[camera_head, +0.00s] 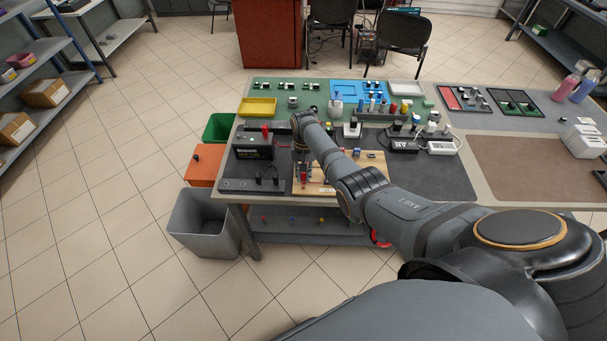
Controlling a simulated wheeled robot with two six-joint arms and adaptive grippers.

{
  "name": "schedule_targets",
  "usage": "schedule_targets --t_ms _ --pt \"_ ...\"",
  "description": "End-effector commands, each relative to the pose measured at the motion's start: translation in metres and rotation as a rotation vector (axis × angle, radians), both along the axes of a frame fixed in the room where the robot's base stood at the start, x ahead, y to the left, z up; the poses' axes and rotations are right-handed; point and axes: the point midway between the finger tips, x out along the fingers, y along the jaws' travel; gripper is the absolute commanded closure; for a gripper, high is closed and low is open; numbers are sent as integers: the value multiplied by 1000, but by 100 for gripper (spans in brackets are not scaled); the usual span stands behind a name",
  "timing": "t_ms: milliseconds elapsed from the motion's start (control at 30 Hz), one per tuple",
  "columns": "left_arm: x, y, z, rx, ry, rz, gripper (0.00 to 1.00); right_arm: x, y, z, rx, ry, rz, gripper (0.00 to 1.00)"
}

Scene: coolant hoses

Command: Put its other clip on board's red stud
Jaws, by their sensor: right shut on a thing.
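My right gripper (302,163) is at the left part of the tan wooden board (372,172), pointing down. It is shut on a small clip; a red part (304,177) shows just below the fingers, at the board's left end. I cannot tell whether the clip touches the red stud, which I cannot make out apart from it. A black battery (254,149) stands left of the gripper, with a red piece (265,129) on top. The lead between the clips is not clearly visible. My right arm hides part of the board. My left gripper is not in view.
A dark mat (235,184) lies under the battery, with a small black arched part on it. A yellow tray (258,107), blue tray (345,88) and several small items stand further back. A grey bin (203,222) stands left of the table (253,214).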

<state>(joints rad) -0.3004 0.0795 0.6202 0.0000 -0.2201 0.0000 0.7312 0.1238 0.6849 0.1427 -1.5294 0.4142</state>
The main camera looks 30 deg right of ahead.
Motion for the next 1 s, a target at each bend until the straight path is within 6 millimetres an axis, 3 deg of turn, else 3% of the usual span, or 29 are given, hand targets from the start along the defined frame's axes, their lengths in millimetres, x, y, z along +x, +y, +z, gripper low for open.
schedule_targets --t_ms 733,767,933,1000 --pt "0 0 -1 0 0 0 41 0 0 -6 0 1 0 100" --pt "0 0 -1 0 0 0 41 0 0 -5 0 0 0 79" --pt "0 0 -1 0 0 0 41 0 0 -5 0 0 0 56" --pt "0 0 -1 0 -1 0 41 0 0 -5 0 1 0 56"
